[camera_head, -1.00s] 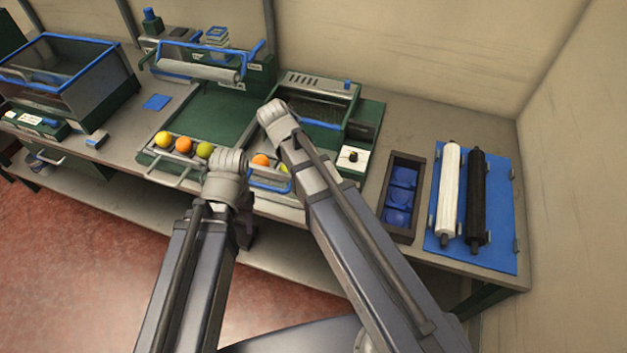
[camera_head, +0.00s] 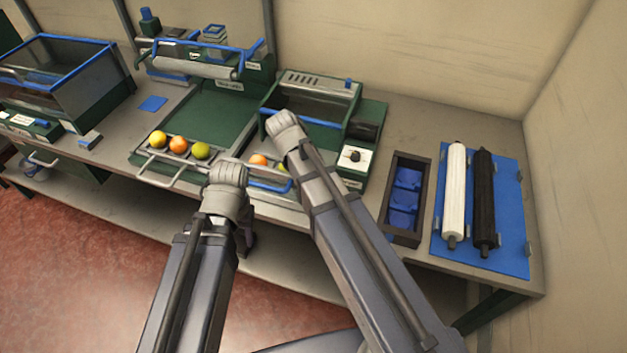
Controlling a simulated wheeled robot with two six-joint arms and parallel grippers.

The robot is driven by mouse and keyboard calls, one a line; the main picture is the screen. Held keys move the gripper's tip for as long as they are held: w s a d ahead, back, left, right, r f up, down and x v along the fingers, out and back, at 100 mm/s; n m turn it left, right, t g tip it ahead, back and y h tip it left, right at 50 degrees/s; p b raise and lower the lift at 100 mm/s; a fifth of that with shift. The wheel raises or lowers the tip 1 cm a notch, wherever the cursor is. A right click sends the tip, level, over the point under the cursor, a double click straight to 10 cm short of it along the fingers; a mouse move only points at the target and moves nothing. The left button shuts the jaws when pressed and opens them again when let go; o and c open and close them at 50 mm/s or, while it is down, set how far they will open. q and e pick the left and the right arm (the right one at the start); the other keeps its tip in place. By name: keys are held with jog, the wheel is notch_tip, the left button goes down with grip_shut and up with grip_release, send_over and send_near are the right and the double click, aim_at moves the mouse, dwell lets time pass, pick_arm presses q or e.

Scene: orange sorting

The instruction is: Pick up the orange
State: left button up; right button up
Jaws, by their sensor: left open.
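One orange (camera_head: 179,144) sits in a row between a yellow fruit (camera_head: 157,139) and a green fruit (camera_head: 200,151) at the front of the green tray (camera_head: 213,105). A second orange (camera_head: 258,160) lies further right, between my two arms, with a yellow-green fruit (camera_head: 282,168) partly hidden by my right arm. Only a small dark part of my left gripper (camera_head: 247,239) shows, below my left wrist at the bench's front edge. It is open and apart from the fruit. My right gripper is hidden behind my right arm.
A glass-sided box with blue rims (camera_head: 68,85) stands at the left. A green machine with a hopper (camera_head: 318,105) stands behind my right arm. A dark tray with blue pieces (camera_head: 406,190) and a blue mat (camera_head: 508,240) with a white and a black roller lie at the right.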

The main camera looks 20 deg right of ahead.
jog(key=c, duration=1.2)
notch_tip(320, 180, up, 17)
jog(key=p, duration=1.7)
notch_tip(320, 180, down, 7)
jog(key=b, duration=0.7)
jog(key=shift+f, duration=0.1)
